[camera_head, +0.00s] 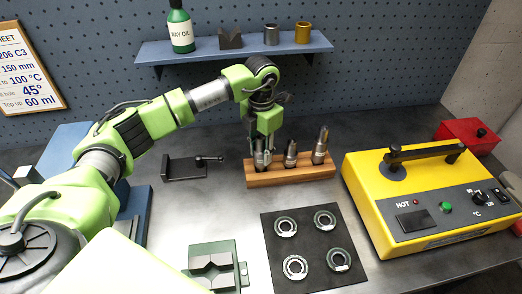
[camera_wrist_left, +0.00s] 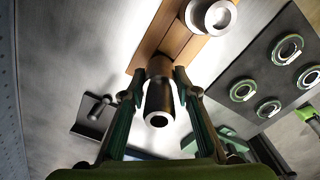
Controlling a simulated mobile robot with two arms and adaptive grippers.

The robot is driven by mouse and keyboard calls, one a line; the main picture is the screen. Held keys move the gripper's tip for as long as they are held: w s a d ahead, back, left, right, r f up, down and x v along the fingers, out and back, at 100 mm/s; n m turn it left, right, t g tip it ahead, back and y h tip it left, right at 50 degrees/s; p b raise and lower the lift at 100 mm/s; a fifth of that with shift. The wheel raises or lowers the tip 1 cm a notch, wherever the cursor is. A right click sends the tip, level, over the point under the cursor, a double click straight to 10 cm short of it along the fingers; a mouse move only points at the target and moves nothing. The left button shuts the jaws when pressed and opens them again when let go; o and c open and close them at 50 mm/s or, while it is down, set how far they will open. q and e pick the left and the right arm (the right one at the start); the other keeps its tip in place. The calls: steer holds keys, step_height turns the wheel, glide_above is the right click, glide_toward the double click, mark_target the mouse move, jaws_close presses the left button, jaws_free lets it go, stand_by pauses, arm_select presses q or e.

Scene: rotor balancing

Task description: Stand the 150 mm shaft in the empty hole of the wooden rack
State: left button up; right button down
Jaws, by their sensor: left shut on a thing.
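The wooden rack (camera_head: 292,179) stands on the bench. Two metal shafts stand in it, a shorter one (camera_head: 291,154) in the middle and a taller one (camera_head: 320,146) on the right. My left gripper (camera_head: 262,150) points down over the rack's left end. It is shut on a metal shaft (camera_wrist_left: 158,98), which looks upright between the fingertips in the left wrist view. The wooden rack (camera_wrist_left: 142,58) lies just beyond it there. The held shaft's lower end is at the rack's left end; I cannot tell whether it is in the hole. My right gripper is out of view.
A yellow heater (camera_head: 424,198) stands right of the rack. A dark mat (camera_head: 307,250) with several bearing rings lies in front. A black clamp (camera_head: 184,168) is to the left, and a green-grey V-block fixture (camera_head: 215,266) is at the front. A blue shelf (camera_head: 232,48) hangs behind.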

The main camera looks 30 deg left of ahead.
mark_target(261, 137)
arm_select(q)
steer(key=shift+f+b, duration=0.35)
steer(key=shift+f, duration=0.15)
steer(key=o, duration=1.4)
steer(key=shift+c, duration=0.2)
steer(key=shift+s+f, duration=0.1)
steer(key=shift+c, duration=0.4)
steer(key=shift+r+p, duration=2.7)
steer(key=shift+r, duration=1.95)
steer(key=shift+f, duration=0.1)
